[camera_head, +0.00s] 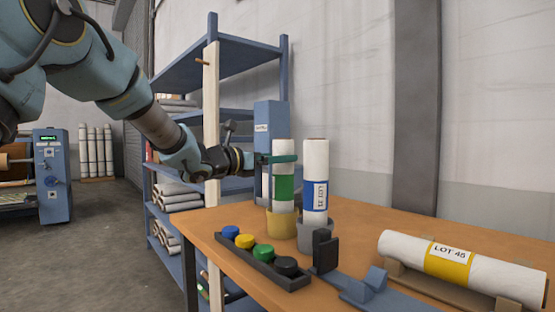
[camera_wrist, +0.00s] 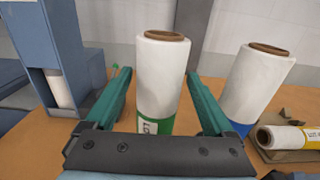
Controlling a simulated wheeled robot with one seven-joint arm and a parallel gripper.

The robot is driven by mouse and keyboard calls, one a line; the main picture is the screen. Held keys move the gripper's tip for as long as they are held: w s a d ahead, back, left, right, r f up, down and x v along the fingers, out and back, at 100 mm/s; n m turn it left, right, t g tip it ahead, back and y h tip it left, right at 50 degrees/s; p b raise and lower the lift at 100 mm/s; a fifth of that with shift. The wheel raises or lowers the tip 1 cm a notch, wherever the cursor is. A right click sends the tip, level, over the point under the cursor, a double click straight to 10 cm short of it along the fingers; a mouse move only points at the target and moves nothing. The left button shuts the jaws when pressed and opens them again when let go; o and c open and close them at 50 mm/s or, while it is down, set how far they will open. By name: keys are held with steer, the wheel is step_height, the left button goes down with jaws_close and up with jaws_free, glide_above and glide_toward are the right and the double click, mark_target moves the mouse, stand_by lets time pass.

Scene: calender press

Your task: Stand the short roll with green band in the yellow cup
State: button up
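The short white roll with the green band (camera_head: 283,188) stands upright in the yellow cup (camera_head: 281,224) on the table; the cup hides its lower end. In the wrist view the roll (camera_wrist: 162,75) rises between my two teal fingers. My gripper (camera_head: 282,159) reaches in from the left at the roll's upper part, above the green band. The fingers (camera_wrist: 160,85) are spread on either side of the roll, with a visible gap at the left; on the right I cannot tell whether the finger touches.
A blue-banded roll (camera_head: 315,180) stands in a grey cup (camera_head: 314,236) just right. A tray of coloured caps (camera_head: 262,258) and a black-and-blue fixture (camera_head: 350,284) lie in front. A yellow-banded roll (camera_head: 470,268) lies at right. A blue dispenser (camera_head: 270,117) and shelf (camera_head: 233,48) stand behind.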

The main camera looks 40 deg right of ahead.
steer(key=shift+o, duration=0.7)
steer(key=a+b, duration=0.2)
steer(key=a, duration=0.8)
steer(key=shift+w+a, duration=0.35)
steer(key=shift+a, duration=0.05)
